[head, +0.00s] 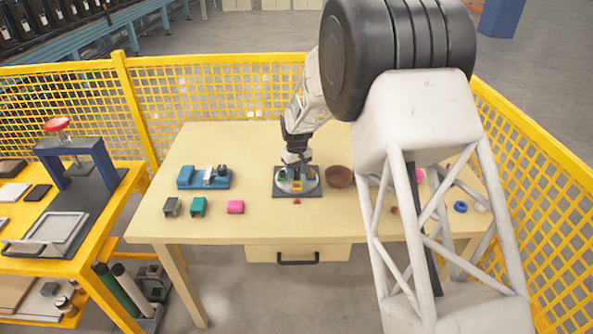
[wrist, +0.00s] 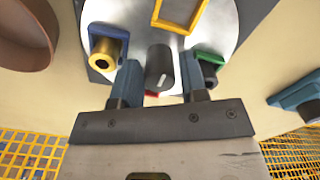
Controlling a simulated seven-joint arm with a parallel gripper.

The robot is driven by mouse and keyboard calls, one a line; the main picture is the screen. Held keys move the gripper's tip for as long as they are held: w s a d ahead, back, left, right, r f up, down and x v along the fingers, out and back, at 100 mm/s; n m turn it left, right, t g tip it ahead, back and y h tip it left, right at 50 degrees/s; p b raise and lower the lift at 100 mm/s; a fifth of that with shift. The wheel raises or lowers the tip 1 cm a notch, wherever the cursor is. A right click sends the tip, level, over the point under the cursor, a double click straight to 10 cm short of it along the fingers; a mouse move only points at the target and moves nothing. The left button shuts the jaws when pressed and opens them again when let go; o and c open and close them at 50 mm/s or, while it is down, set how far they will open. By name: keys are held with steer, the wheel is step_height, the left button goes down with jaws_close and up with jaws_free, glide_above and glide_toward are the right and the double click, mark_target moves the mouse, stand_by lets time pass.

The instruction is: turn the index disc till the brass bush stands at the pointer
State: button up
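The silver index disc (wrist: 215,25) sits on a dark square plate (head: 280,194) on the table. The brass bush (wrist: 105,53) stands in a blue holder (wrist: 92,32) on the disc, at its left in the wrist view. A yellow square frame (wrist: 180,12) is at the disc's front, nearest the small red pointer (head: 297,202) in the head view. A green holder (wrist: 208,58) carries a dark bush; a red part (wrist: 151,95) is mostly hidden. My gripper (wrist: 160,75) is open, its fingers on either side of the dark central knob (wrist: 160,66), with small gaps visible.
A brown bowl (head: 339,177) stands close to the right of the plate. My arm hides part of the table's right side.

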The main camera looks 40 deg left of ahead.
jaws_close()
steer(key=shift+m, duration=2.2)
steer(key=shift+r+m, duration=0.1)
steer(key=shift+m, duration=6.2)
steer(key=shift+d+m, duration=0.1)
steer(key=shift+m, duration=0.4)
